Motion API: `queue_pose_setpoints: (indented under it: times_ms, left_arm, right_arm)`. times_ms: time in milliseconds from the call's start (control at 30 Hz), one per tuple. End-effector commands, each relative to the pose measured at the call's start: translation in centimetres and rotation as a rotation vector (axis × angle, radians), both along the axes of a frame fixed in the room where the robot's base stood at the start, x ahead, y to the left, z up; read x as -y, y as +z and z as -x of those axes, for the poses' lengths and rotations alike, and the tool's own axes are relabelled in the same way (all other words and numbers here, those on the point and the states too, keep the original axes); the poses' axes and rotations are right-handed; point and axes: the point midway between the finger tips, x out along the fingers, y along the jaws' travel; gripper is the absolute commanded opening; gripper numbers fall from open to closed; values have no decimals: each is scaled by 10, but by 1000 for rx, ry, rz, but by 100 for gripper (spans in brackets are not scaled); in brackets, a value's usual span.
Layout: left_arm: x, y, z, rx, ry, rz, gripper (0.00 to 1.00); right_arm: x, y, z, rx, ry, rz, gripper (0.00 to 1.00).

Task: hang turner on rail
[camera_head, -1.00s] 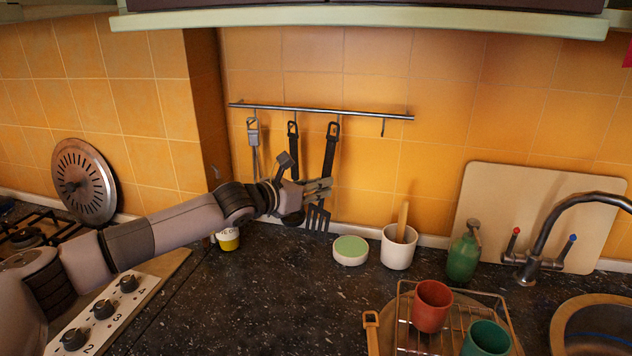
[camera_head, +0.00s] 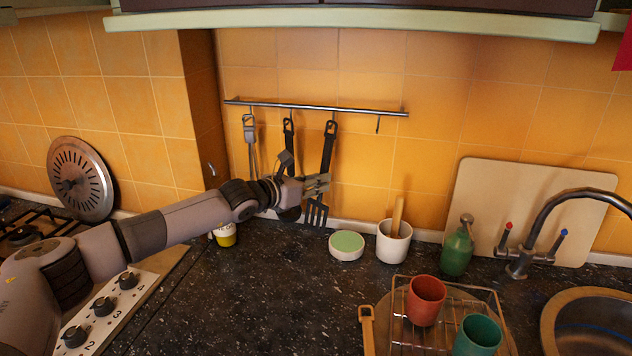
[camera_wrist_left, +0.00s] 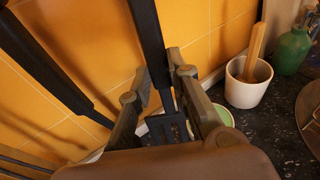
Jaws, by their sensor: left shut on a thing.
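The turner (camera_head: 328,150) has a black handle and a dark slotted head. It is upright below the wall rail (camera_head: 300,107), its handle top close under a hook; I cannot tell whether it is on it. My left gripper (camera_head: 318,184) is shut on the turner's lower handle, above the slotted head. In the left wrist view, the turner's handle (camera_wrist_left: 148,40) runs down between the fingers of my left gripper (camera_wrist_left: 165,90). The slotted head (camera_wrist_left: 167,128) shows below them. My right gripper is not in view.
Two other utensils, a grey one (camera_head: 250,135) and a black one (camera_head: 289,137), hang left of the turner. A bare hook (camera_head: 378,125) is at the rail's right. Below stand a green-topped round container (camera_head: 346,244), a white pot (camera_head: 393,245) and a green bottle (camera_head: 457,252).

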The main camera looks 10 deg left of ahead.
Motion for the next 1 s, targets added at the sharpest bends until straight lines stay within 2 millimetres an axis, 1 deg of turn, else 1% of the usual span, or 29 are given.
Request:
queue_pose_setpoints:
  times_ms: [333, 367, 600, 700, 1000]
  left_arm:
    - [0, 1, 0, 1, 0, 0, 0]
    - [0, 1, 0, 1, 0, 0, 19]
    - [0, 1, 0, 1, 0, 0, 35]
    - [0, 1, 0, 1, 0, 0, 41]
    - [-1, 0, 1, -1, 0, 0, 41]
  right_arm:
    - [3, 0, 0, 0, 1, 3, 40]
    - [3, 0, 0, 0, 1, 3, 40]
    - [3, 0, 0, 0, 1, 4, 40]
    - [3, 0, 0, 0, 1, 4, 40]
    - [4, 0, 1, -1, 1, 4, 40]
